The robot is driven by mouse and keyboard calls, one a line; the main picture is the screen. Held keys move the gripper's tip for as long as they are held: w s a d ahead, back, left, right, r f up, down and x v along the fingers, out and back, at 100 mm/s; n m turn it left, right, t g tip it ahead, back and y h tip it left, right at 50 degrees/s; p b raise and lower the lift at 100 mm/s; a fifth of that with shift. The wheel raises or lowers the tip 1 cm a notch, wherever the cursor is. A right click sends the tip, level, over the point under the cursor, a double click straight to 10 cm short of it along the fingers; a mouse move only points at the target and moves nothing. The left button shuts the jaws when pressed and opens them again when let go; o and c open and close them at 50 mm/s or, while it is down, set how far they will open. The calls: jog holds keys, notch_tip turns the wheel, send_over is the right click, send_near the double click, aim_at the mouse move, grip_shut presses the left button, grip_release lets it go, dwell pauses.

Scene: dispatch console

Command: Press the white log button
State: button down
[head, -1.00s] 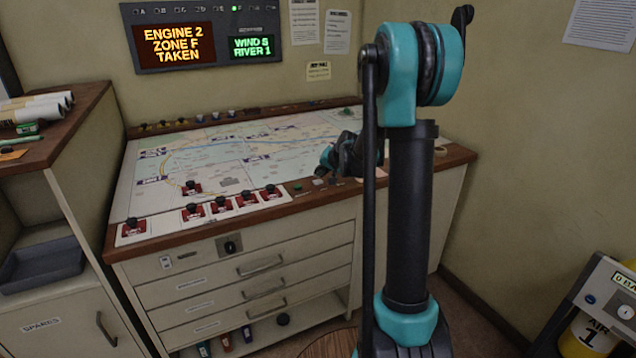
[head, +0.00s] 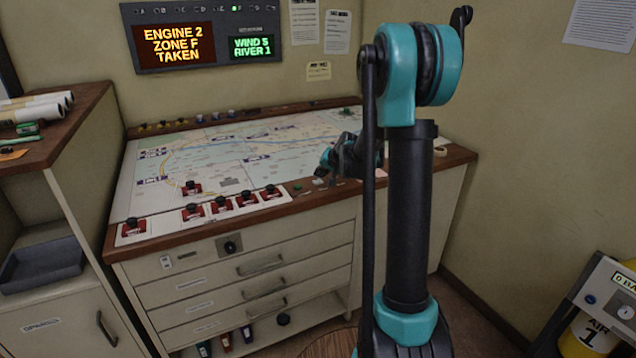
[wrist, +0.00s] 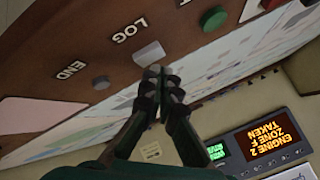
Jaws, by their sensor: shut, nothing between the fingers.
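The white log button (wrist: 149,53) is set in the console's wooden front rail, below the word LOG in the wrist view. In the head view it is a small pale spot (head: 318,182) on the rail. My gripper (wrist: 156,71) is shut and empty, its fingertips right beside the button in the wrist view. In the head view my gripper (head: 323,171) hangs just above the rail at the button. I cannot tell whether the tips touch the button.
A dark END button (wrist: 101,82) and a green button (wrist: 213,18) flank the log button. Several red blocks with black knobs (head: 221,205) stand on the map (head: 210,165). The display (head: 178,46) reads ENGINE 2 ZONE F TAKEN.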

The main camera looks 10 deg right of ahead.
jog(key=shift+f, duration=0.2)
jog(key=shift+f, duration=0.4)
dwell(0.6)
dwell(0.4)
jog(key=shift+r, duration=0.8)
jog(key=shift+r, duration=2.5)
notch_tip(320, 180, up, 8)
send_over(319, 182)
jog(key=shift+w+d, duration=0.1)
